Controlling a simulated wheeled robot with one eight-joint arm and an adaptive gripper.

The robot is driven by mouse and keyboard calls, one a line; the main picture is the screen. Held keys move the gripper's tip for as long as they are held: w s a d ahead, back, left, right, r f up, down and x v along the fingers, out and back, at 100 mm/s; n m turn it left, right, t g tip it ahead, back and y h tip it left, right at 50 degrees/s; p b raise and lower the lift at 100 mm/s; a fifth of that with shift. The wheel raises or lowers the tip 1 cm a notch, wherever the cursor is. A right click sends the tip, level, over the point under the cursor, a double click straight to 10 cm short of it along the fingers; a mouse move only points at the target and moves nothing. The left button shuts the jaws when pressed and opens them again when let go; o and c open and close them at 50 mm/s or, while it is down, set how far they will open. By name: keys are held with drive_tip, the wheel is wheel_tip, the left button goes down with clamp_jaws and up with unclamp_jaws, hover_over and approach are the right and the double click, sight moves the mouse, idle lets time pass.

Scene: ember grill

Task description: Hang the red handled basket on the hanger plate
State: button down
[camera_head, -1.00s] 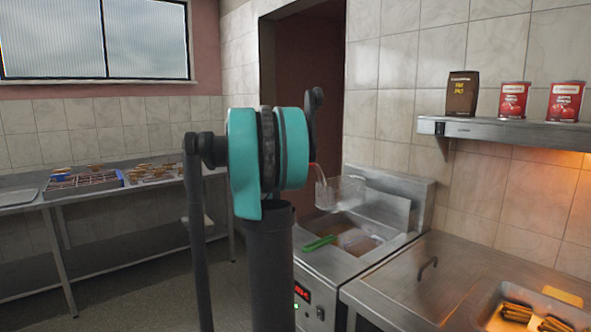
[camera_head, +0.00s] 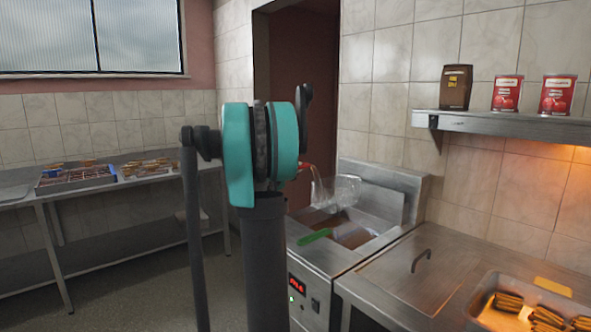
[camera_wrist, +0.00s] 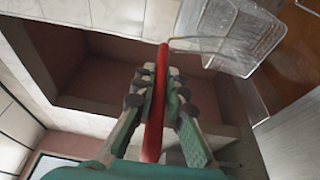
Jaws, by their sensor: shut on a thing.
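My gripper (camera_wrist: 155,92) is shut on the red handle (camera_wrist: 161,75) of a wire basket (camera_wrist: 232,32) in the wrist view. In the head view the same basket (camera_head: 340,191) hangs above the fryer (camera_head: 370,218), and a short piece of its red handle shows past my arm. My gripper is hidden behind my arm there. A second basket with a green handle (camera_head: 314,236) sits in the fryer, below the red handled one. The hanger plate seems to be the upright metal back (camera_head: 385,180) of the fryer. The held basket is in front of it; whether they touch is unclear.
A metal counter (camera_head: 395,272) with a tray of food (camera_head: 478,310) adjoins the fryer on the right. A wall shelf (camera_head: 500,124) holds a brown carton (camera_head: 456,87) and red cans (camera_head: 507,93). A steel table (camera_head: 25,195) with food trays stands left.

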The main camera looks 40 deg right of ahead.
drive_tip(key=shift+f, duration=0.55)
drive_tip(key=c, duration=1.5)
unclamp_jaws()
drive_tip(key=v, duration=1.2)
drive_tip(key=shift+f, duration=0.1)
drive_tip(key=s+a+f+m+g+y, duration=0.1)
drive_tip(key=s+a+f+y, duration=0.3)
drive_tip(key=s+a+f, duration=0.4)
drive_tip(key=s+a+f+m+y, duration=0.2)
drive_tip(key=s+a+f+y, duration=0.15)
drive_tip(key=a+f, duration=0.45)
drive_tip(key=s+a+f+m+g+y, duration=0.1)
drive_tip(key=s+a+f+y, duration=0.35)
drive_tip(key=f, duration=0.65)
drive_tip(key=s+a+f+y, duration=0.1)
drive_tip(key=s+a, duration=0.1)
drive_tip(key=a, duration=0.2)
drive_tip(key=s+a+f+y, duration=0.2)
drive_tip(key=s+a, duration=0.1)
drive_tip(key=a, duration=0.1)
drive_tip(key=s+a+f+y, duration=0.1)
drive_tip(key=s+a+f, duration=0.1)
drive_tip(key=s+a, duration=0.1)
drive_tip(key=shift+a+f+g+y, duration=0.3)
drive_tip(key=shift+a+y, duration=0.1)
drive_tip(key=shift+a, duration=0.1)
drive_tip(key=shift+r, duration=0.1)
